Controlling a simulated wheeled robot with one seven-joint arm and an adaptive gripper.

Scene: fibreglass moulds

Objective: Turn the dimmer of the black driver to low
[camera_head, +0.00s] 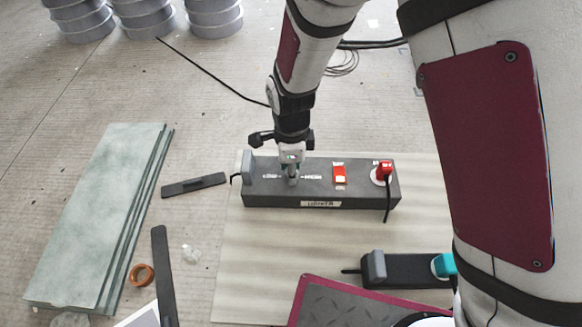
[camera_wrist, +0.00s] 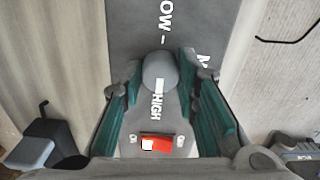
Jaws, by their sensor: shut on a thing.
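The black driver (camera_head: 262,188) is a long dark box lying on a pale board. Its top carries the word LOW on the left and HIGH on the right, with a round grey dimmer knob (camera_wrist: 160,70) between them. My gripper (camera_head: 292,172) reaches down onto the box from above and is shut on the knob. In the wrist view its teal-padded fingers (camera_wrist: 161,74) stand on either side of the knob. A white bar lies between the knob and HIGH; I cannot tell whether it is a pointer or a printed dash. The fingers partly hide the knob in the head view.
A lit-red rocker switch (camera_head: 340,174) and a red plug (camera_head: 384,171) sit on the driver's right. A second dark box with a teal plug (camera_head: 443,265) lies nearer. Greenish sheets (camera_head: 95,215) and a dark bar (camera_head: 193,185) lie to the left.

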